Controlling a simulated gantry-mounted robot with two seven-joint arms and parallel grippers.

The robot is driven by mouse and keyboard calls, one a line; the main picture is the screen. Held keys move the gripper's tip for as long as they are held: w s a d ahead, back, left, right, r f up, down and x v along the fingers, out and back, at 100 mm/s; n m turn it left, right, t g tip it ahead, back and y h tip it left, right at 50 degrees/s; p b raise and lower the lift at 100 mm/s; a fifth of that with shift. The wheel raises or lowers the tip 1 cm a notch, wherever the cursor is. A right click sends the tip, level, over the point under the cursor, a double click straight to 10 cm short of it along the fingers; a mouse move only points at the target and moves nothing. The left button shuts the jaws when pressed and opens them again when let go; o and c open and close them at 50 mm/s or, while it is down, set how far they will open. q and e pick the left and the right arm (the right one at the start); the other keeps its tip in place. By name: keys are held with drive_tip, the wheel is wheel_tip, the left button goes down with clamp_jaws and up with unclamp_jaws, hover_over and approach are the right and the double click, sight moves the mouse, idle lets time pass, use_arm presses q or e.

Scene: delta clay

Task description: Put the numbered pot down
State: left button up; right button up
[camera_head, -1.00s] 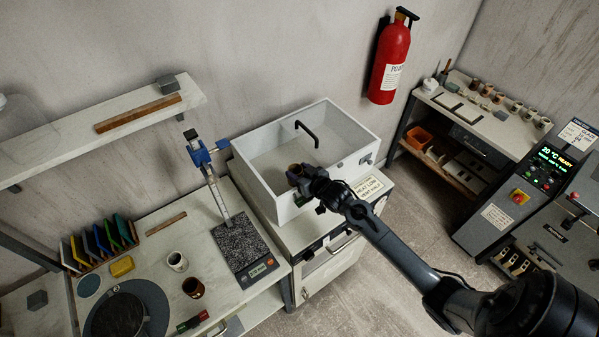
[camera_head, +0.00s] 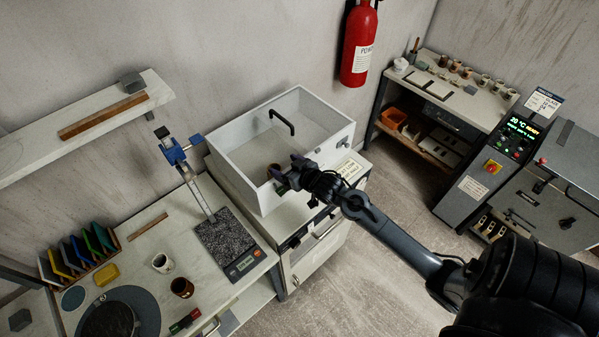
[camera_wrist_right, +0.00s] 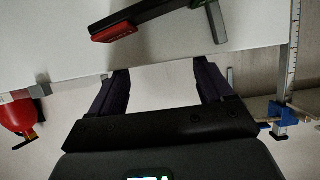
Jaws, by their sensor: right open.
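My right gripper (camera_head: 284,177) is at the front wall of the white open-looking box (camera_head: 238,190). In the right wrist view its two dark fingers (camera_wrist_right: 163,85) are spread apart with nothing between them. My left gripper is not in view.
A black handle (camera_head: 283,121) stands up at the box. A scale (camera_head: 228,243) with a blue-clamped upright is to the left. A shelf table (camera_head: 440,85) with several pots is at the back right. A red fire extinguisher (camera_head: 360,45) hangs on the wall.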

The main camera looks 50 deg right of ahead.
drive_tip(key=v, duration=0.7)
drive_tip(key=s+a+f+n+g+y, duration=0.1)
drive_tip(key=s+a+g, duration=0.3)
drive_tip(key=s+a, duration=0.5)
drive_tip(key=s+a+f+n+g+y, duration=0.1)
drive_tip(key=s+a+f+n+g, duration=0.2)
drive_tip(key=s+a, duration=0.7)
drive_tip(key=a+f+g, duration=0.1)
drive_tip(key=g, duration=0.1)
drive_tip(key=shift+s+f+g+y, duration=0.15)
drive_tip(key=shift+s+g+y, duration=0.15)
drive_tip(key=shift+s, duration=0.05)
wheel_tip(320, 180, up, 8)
drive_tip(key=p, duration=0.8)
